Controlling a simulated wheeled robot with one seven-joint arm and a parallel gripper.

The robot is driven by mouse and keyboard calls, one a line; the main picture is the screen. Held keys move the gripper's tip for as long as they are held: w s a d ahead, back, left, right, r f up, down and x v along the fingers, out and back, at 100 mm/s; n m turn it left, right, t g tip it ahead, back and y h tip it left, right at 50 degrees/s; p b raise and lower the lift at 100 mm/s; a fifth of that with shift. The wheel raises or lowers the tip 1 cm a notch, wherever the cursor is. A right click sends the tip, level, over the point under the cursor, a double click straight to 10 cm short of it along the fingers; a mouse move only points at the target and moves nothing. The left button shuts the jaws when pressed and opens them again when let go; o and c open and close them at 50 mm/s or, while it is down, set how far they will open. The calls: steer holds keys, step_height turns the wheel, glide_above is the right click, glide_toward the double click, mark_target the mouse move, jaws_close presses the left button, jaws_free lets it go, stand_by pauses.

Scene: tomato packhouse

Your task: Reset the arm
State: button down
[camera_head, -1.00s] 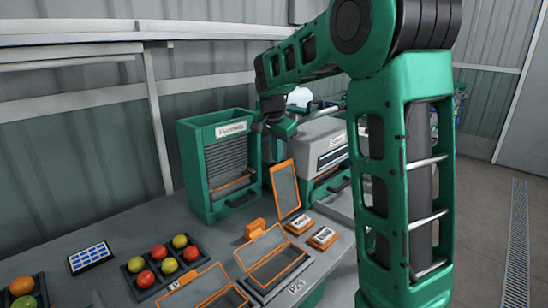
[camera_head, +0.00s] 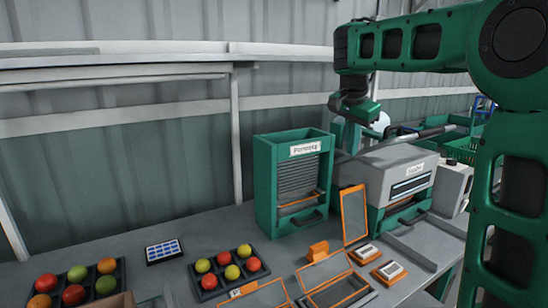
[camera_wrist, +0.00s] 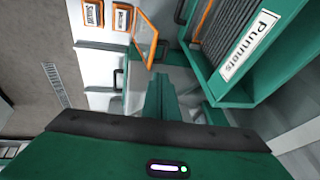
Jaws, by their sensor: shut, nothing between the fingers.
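My gripper (camera_head: 357,108) hangs from my green arm above the bench, in front of the back wall and above the punnet dispenser and the grey machine. In the wrist view my gripper (camera_wrist: 160,90) shows as green fingers closed together, with nothing between them. The green dispenser labelled "Punnets" (camera_head: 262,185) stands on the bench below and left of my gripper. It also shows at the upper right of the wrist view (camera_wrist: 275,75).
The grey machine (camera_head: 390,165) stands right of the dispenser. An orange-framed panel (camera_head: 354,215) stands upright before them. Trays of tomatoes (camera_head: 210,282), a blue-celled pad (camera_head: 164,251) and orange-framed punnets (camera_head: 340,291) lie on the bench. Green crates (camera_head: 463,147) are at the right.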

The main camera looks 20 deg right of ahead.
steer(key=s+d+f+n+g, duration=0.1)
steer(key=s+d+f, duration=0.15)
steer(key=s, duration=0.45)
steer(key=s+d+f+n+y, duration=0.1)
steer(key=s+f+n, duration=0.1)
steer(key=s+f, duration=0.35)
steer(key=s+d+f+n+g, duration=0.1)
steer(key=s+f, duration=0.1)
steer(key=s, duration=0.6)
steer(key=s+a+f+n+y, duration=0.1)
steer(key=s+a+f, duration=0.1)
steer(key=s+f, duration=0.3)
steer(key=s+a+f+n+g+y, duration=0.1)
steer(key=s+f, duration=0.4)
steer(key=s, duration=0.7)
steer(key=shift+a+f+n, duration=0.25)
steer(key=shift+a+n, duration=0.45)
steer(key=shift+n, duration=0.1)
steer(key=shift+w+f+g, duration=0.2)
steer(key=shift+w+g, duration=0.1)
steer(key=shift+w, duration=0.25)
